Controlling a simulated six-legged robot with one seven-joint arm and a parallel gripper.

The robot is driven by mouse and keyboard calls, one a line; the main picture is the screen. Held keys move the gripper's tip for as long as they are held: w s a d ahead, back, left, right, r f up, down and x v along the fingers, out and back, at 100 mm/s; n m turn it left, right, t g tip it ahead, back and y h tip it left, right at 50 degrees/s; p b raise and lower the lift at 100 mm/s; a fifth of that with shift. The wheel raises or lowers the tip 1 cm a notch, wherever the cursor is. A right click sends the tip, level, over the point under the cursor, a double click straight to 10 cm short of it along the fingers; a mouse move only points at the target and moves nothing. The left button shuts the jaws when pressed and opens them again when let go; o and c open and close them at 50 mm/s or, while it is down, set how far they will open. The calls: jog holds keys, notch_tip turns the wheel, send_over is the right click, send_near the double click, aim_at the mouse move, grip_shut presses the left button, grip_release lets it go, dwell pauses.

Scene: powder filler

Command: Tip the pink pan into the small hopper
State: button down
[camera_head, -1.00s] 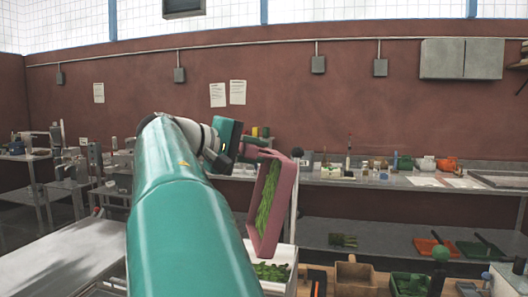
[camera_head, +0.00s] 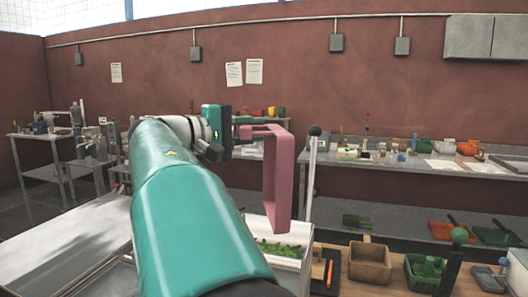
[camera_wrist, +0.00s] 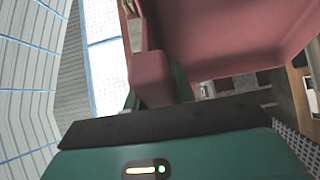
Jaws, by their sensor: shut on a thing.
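The pink pan (camera_head: 284,180) is turned up on its side in the head view, above the small white hopper (camera_head: 287,268). No green pieces show in the part of the pan that I can see. Green pieces (camera_head: 277,248) lie in the hopper. My gripper (camera_head: 237,137) is shut on the pan's handle at its upper left. In the wrist view the pan (camera_wrist: 225,40) fills the upper right, close in front of my gripper. The fingertips are mostly hidden there.
A pole with a dark knob (camera_head: 315,131) stands right beside the pan. A wooden box (camera_head: 370,264) and a green bin (camera_head: 424,272) stand to the right of the hopper. A bench (camera_head: 420,168) with several containers runs along the back wall.

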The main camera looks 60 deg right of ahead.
notch_tip(320, 180, up, 7)
dwell(0.4)
jog(key=shift+r, duration=0.1)
